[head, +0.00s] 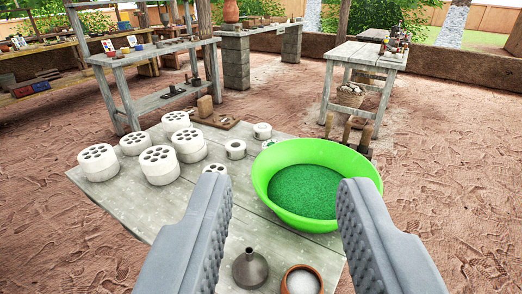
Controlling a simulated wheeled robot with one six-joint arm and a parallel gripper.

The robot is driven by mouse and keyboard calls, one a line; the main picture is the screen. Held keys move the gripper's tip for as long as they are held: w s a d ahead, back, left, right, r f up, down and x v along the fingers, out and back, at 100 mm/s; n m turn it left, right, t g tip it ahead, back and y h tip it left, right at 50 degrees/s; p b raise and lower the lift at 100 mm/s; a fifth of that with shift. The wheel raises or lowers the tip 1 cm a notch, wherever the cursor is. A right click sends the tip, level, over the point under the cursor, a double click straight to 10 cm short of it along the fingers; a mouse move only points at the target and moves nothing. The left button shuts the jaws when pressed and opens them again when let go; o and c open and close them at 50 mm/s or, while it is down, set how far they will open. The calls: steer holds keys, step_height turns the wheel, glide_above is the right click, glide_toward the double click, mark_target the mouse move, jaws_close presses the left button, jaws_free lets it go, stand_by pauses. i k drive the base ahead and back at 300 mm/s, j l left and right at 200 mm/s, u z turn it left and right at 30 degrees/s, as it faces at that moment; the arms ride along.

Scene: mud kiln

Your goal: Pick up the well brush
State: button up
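I cannot make out the well brush for certain in the head view. Several upright wooden handles (347,131) stand on the ground behind the green bowl, but their lower ends are too small to identify. Small items on the benches are also too small to tell apart. My gripper (282,180) is open, its two grey fingers wide apart and nothing held between them. It appears in front of the green bowl, over the low wooden board.
The low board (130,196) bears white perforated cylinders (158,166), a bright green bowl (262,188) of green granules, a grey funnel (250,270) and a terracotta pot (301,281). Wooden benches (130,58) (345,52) stand behind. Bare reddish ground (450,170) lies open at right.

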mark_target(348, 125)
steer(key=i+l, duration=0.2)
steer(key=i+l+u, duration=0.1)
steer(key=i+l, duration=0.15)
steer(key=l, duration=0.2)
steer(key=i+l, duration=0.2)
steer(key=l, duration=0.15)
steer(key=i+l+u, duration=0.1)
steer(key=i+l, duration=0.3)
steer(key=l, duration=0.3)
steer(key=j+u, duration=0.05)
